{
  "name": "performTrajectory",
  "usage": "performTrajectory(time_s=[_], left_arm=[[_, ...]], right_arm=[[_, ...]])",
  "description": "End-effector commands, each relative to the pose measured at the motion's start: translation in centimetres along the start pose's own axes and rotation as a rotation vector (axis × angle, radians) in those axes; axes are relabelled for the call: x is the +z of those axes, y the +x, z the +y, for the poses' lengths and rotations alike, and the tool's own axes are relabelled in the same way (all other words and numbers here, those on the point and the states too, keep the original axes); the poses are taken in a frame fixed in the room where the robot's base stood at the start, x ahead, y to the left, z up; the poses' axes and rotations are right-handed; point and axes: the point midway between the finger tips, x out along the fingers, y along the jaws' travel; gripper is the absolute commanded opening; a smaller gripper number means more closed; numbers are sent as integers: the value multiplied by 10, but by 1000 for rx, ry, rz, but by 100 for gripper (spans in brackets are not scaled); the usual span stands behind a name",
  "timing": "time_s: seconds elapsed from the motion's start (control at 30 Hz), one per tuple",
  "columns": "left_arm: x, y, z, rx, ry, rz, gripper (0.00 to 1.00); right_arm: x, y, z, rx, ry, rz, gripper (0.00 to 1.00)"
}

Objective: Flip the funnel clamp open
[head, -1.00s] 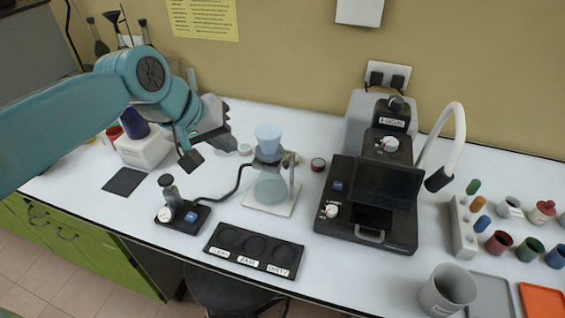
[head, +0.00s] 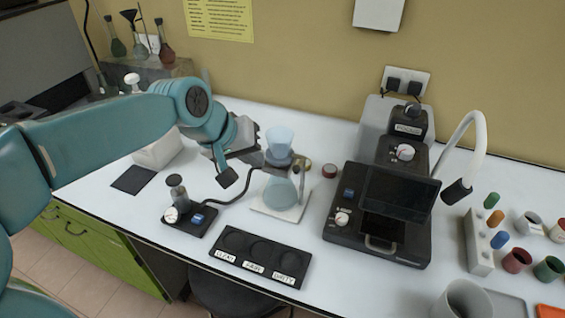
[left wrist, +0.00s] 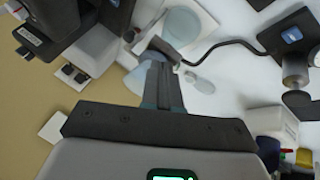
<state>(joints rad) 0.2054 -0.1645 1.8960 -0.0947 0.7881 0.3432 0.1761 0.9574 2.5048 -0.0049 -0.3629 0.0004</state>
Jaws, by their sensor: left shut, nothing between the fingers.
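The pale blue funnel (head: 279,138) stands upright over a glass flask (head: 281,193) on a white stand base (head: 296,212). A grey clamp (head: 298,166) is at the funnel's neck; its exact state is too small to tell. My left gripper (head: 262,157) is shut and empty, with its tips just left of the funnel neck. I cannot tell whether they touch the clamp. In the left wrist view the shut fingers (left wrist: 163,85) point at the clamp (left wrist: 165,50) and cover part of the funnel. The flask (left wrist: 183,26) shows beyond. My right gripper is not in view.
A black hose runs from the flask to a small pump with a gauge (head: 184,216). A black labelled tray (head: 260,256) lies in front. A black microscope-like instrument (head: 385,215) stands to the right. A white box (head: 158,152) is behind my left arm.

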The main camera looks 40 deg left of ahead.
Motion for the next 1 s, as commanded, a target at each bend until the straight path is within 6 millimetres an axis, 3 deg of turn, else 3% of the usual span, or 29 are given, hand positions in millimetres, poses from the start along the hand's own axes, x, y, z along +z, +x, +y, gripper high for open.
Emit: performTrajectory(time_s=[0.2,0.3,0.5,1.0], left_arm=[[0,48,1,-1,-1,-4,0],[-1,55,18,2,4,-3,0],[1,66,32,0,2,-1,0],[1,68,34,0,-1,1,0]], right_arm=[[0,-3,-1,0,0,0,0],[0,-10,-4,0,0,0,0],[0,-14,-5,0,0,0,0],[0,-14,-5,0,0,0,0]])
